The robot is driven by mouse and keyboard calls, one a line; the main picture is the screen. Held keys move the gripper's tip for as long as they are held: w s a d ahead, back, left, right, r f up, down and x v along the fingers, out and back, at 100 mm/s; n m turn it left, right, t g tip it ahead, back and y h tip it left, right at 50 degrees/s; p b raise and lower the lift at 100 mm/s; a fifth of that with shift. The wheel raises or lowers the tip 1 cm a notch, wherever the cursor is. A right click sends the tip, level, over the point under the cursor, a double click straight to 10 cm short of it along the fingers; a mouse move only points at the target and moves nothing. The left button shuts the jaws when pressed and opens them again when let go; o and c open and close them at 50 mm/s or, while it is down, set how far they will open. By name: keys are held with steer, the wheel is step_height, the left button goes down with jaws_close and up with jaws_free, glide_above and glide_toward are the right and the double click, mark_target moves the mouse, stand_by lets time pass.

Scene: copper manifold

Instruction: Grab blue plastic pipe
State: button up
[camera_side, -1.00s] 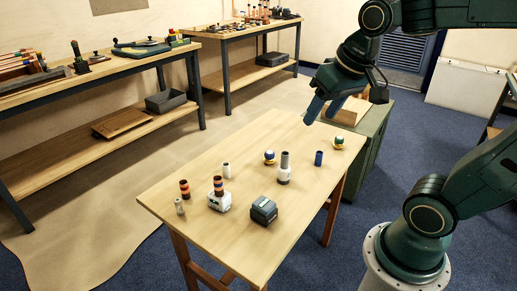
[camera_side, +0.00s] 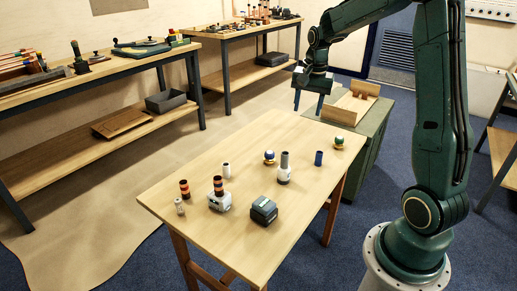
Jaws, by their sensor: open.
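The blue plastic pipe (camera_side: 319,158) stands upright on the wooden table (camera_side: 245,155), near its right edge. It is a short dark blue cylinder. My gripper (camera_side: 308,104) is open and points down above the far end of the table, well above and behind the blue pipe. Nothing shows between its fingers. The pipe is in full view and apart from the gripper.
Round pieces (camera_side: 338,143) and (camera_side: 269,157) stand nearby. A dark grey box (camera_side: 264,210), a white pipe (camera_side: 226,170) and banded pieces (camera_side: 218,188) stand further left. A green cabinet (camera_side: 372,130) adjoins the far end.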

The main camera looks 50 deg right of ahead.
mark_target(319, 154)
steer(key=s+d+f+m+g, duration=0.1)
steer(key=d+f+m, duration=0.5)
steer(key=d+f, duration=0.65)
steer(key=shift+y, duration=0.4)
step_height(319, 154, down, 8)
steer(key=shift+s+d+f, duration=0.1)
steer(key=shift+d, duration=0.05)
steer(key=shift+f, duration=0.15)
steer(key=shift+f, duration=0.1)
steer(key=shift+d+f, duration=0.2)
steer(key=shift+f, duration=2.3)
steer(key=c, duration=1)
